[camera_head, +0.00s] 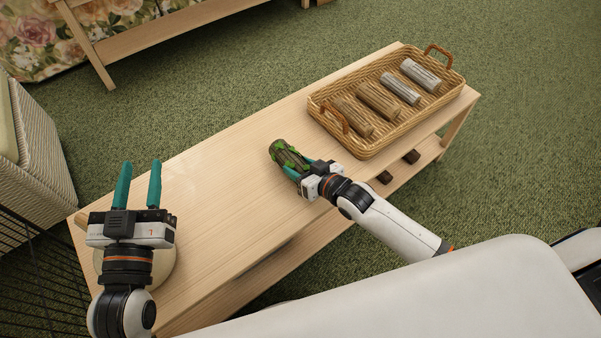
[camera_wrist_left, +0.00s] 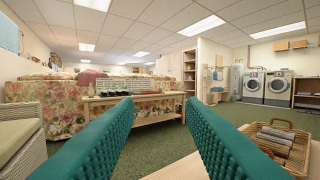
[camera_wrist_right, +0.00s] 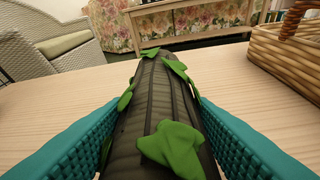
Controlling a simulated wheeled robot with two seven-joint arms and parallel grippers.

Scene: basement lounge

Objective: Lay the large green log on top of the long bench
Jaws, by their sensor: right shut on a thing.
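The large green log (camera_head: 283,153), dark with green leaves, is at the middle of the long pale wooden bench (camera_head: 215,175). My right gripper (camera_head: 302,170) is shut on it, with one finger on each side. In the right wrist view the log (camera_wrist_right: 160,105) runs away from me between the teal fingers, over the pale bench top (camera_wrist_right: 235,85). I cannot tell whether it touches the wood. My left gripper (camera_head: 139,168) is open and empty over the bench's left end. In the left wrist view its two fingers (camera_wrist_left: 162,125) stand wide apart.
A wicker tray (camera_head: 372,150) with brown handles holds several brown and grey logs on the bench's right end. A pale round thing (camera_head: 165,268) is partly hidden under my left gripper. Small dark pieces (camera_head: 411,157) lie on the lower shelf. The bench's middle-left is clear.

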